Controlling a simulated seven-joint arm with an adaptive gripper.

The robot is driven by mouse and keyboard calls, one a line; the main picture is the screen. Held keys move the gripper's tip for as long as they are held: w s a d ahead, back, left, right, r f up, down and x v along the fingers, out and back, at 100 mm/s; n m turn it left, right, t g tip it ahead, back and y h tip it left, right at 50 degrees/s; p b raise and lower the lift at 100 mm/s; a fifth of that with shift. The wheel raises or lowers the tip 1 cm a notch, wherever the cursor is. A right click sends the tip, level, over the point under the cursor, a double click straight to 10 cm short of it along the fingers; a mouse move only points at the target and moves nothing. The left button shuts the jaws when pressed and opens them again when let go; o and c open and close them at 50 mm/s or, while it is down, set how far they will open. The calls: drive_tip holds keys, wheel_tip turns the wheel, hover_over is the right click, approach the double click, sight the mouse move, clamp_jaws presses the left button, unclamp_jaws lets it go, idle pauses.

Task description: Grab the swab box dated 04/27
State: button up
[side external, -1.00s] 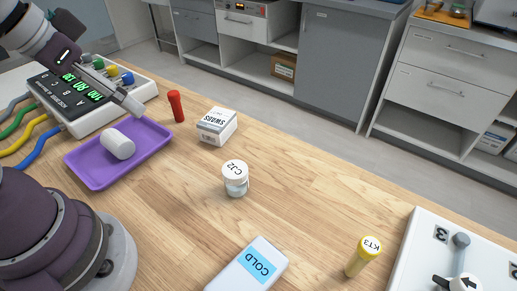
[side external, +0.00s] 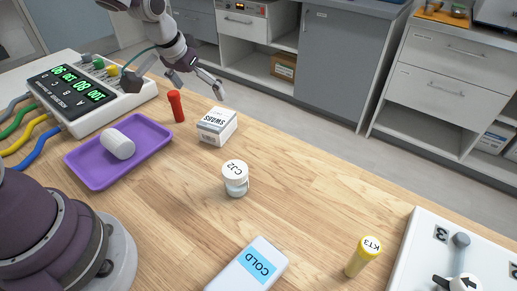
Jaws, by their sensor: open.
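A small white box marked "SWABS" (side external: 217,127) stands on the wooden table, near its back edge. I cannot read a date on it at this size. My gripper (side external: 176,88) is open and empty, with its fingers spread wide. It hangs above and to the left of the box, near the back of the table. One finger is in front of the control unit's right end; the other reaches toward the space above the box. The gripper appears apart from the box.
A purple tray (side external: 92,176) holds a white cylinder (side external: 118,143). A control unit (side external: 73,95) with cables is at left.

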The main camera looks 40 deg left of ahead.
sight(216, 118)
drive_tip(key=x, duration=1.3)
drive_tip(key=shift+w+a+f, duration=0.15)
drive_tip(key=shift+a, duration=0.1)
drive_tip(key=shift+c, duration=0.2)
drive_tip(key=c, duration=1.2)
